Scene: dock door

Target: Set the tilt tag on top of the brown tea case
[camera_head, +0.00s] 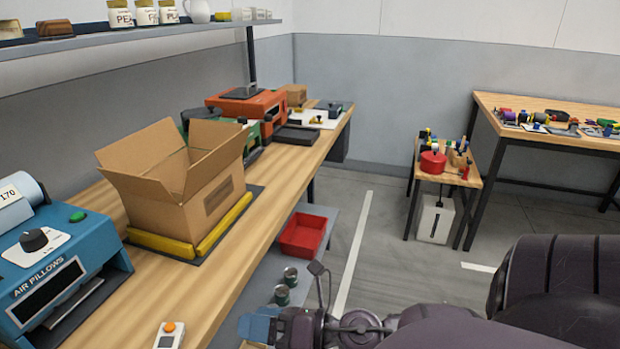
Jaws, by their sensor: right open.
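My right gripper (288,297) is at the bottom centre, its fingers apart, beside the bench's front edge. Nothing shows held between the fingers. My left gripper is not in view. I cannot single out the tilt tag for certain; a small white piece with an orange dot (170,333) lies on the bench at the bottom edge, partly cut off. I cannot tell which thing is the brown tea case. A large open cardboard box (190,205) stands upright on the bench, its flaps up. A small closed brown box (295,92) stands at the bench's far end.
A blue air-pillow machine (90,240) stands at the left. Yellow bars (160,243) edge the open box. Orange (250,108) and green machines stand behind it. Below are a red bin (303,235) and two cans (290,276). A small stand and a cluttered table (560,110) are right.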

